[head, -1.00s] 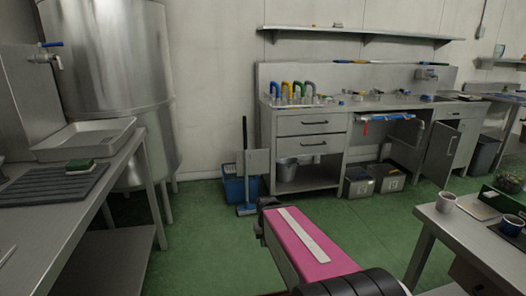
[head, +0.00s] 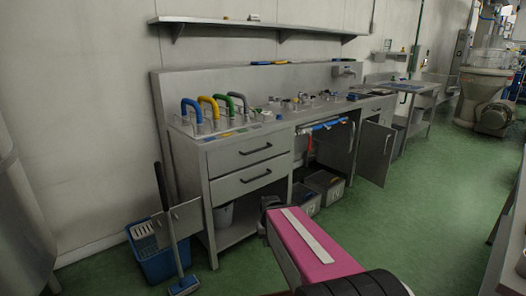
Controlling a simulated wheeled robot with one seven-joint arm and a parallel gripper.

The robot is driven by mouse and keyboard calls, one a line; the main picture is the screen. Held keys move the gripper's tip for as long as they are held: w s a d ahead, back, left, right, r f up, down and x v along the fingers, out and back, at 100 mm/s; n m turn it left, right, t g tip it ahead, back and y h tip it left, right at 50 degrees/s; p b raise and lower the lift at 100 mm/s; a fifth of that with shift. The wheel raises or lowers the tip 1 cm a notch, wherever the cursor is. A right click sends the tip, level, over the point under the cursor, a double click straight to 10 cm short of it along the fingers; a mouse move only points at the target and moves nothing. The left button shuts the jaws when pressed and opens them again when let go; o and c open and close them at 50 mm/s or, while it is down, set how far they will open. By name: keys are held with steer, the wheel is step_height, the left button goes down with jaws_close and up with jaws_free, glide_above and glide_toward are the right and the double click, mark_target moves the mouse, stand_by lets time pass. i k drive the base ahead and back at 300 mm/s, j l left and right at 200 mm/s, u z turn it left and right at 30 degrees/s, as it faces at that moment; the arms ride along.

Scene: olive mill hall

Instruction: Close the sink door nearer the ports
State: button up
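The steel sink counter (head: 340,103) stands along the wall, seen at an angle. A grey cabinet door (head: 376,153) with an upright handle stands swung open below its right part. Left of it a grey panel (head: 340,150) borders the dark opening; I cannot tell whether it is a second door or a cabinet wall. Blue, yellow, green and grey looped handles (head: 218,106) stand on the counter's left end; I cannot tell whether these are the ports. My pink arm reaches in from the bottom; its dark end, my gripper (head: 270,203), is well short of the door, fingers indistinct.
Two closed drawers (head: 241,171) sit under the handles. Grey bins (head: 325,186) stand under the counter. A blue crate (head: 150,257) and broom (head: 172,235) stand at the left. A table edge (head: 510,240) is at far right.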

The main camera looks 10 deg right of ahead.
mark_target(377, 141)
steer(key=i+l+z, duration=0.2)
steer(key=i+z, duration=0.3)
steer(key=i+j+z, duration=0.1)
steer(key=i+z, duration=0.4)
steer(key=i, duration=0.2)
steer(key=i+j+z, duration=0.25)
steer(key=i+z, duration=0.25)
steer(key=i+j, duration=0.05)
steer(key=i, duration=0.1)
